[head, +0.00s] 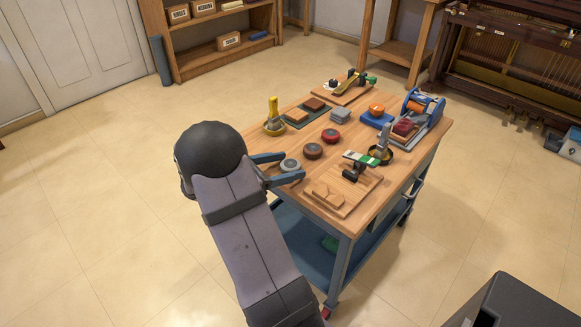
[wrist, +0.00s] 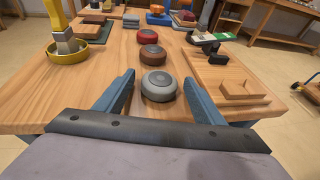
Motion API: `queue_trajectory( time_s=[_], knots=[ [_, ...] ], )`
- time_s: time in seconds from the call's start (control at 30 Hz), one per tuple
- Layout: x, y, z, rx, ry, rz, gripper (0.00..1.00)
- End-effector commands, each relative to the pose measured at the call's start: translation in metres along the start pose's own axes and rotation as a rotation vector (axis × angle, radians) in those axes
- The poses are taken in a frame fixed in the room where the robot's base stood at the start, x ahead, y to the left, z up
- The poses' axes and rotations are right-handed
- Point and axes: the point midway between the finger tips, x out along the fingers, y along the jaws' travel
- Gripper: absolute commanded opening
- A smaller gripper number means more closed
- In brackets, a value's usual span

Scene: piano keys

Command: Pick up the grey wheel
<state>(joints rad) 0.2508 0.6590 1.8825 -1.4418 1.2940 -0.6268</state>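The grey wheel (head: 291,165) lies flat on the wooden table top near its left front edge. In the wrist view the grey wheel (wrist: 159,86) is a round disc with a lighter centre, ahead of and between the fingers. My gripper (head: 280,167) is open, its two blue fingers on either side of the wheel's near side. It also shows in the wrist view (wrist: 158,95), with nothing held. Whether a finger touches the wheel cannot be told.
A brown wheel (wrist: 153,54) and a red wheel (wrist: 147,37) stand in line behind the grey one. A yellow tool in a dish (wrist: 66,55) is at left. A wooden board (wrist: 226,80) is close at right. Several other items crowd the far table.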

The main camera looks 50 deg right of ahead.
Motion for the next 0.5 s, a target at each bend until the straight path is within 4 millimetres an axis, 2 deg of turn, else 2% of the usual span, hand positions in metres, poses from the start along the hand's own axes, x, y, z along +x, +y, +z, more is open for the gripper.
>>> queue_trajectory(
  time_s=[0.03, 0.17, 0.5],
  knots=[
    [-0.0002, 0.0, 0.0, 0.0, 0.0, 0.0, 0.5],
    [-0.0003, 0.0, 0.0, 0.0, 0.0, 0.0, 0.19],
    [-0.0016, 0.0002, 0.0039, 0.002, -0.001, 0.0, 0.19]
  ],
)
